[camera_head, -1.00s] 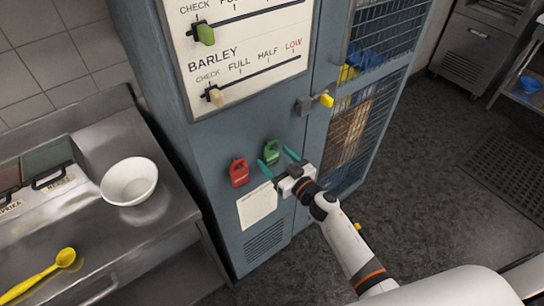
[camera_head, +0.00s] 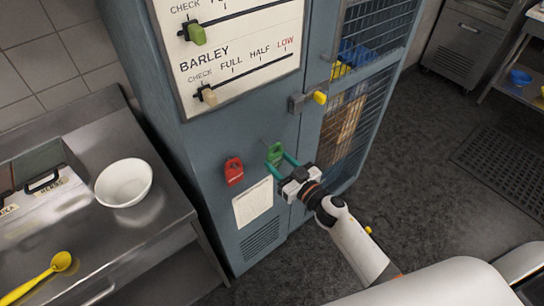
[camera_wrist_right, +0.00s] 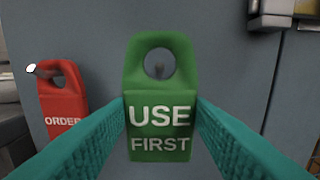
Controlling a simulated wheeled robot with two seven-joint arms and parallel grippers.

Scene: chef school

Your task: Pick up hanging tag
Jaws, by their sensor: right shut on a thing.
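A green hanging tag (camera_head: 275,151) is on the front of the blue-grey cabinet (camera_head: 222,135). In the right wrist view the green tag (camera_wrist_right: 160,128) reads "USE FIRST" and is upright, with a peg showing through its top hole. My right gripper (camera_head: 280,165) has its teal fingers against both sides of this tag and is shut on it. A red tag (camera_head: 234,171) hangs to the left of it; the right wrist view shows the red tag (camera_wrist_right: 62,104) with the word "ORDER". My left gripper is not in view.
A white paper (camera_head: 253,203) is on the cabinet below the tags. A latch with a yellow knob (camera_head: 320,97) sticks out above right. A steel counter at left holds a white bowl (camera_head: 124,183) and a yellow spoon (camera_head: 62,262). The floor at right is mostly clear.

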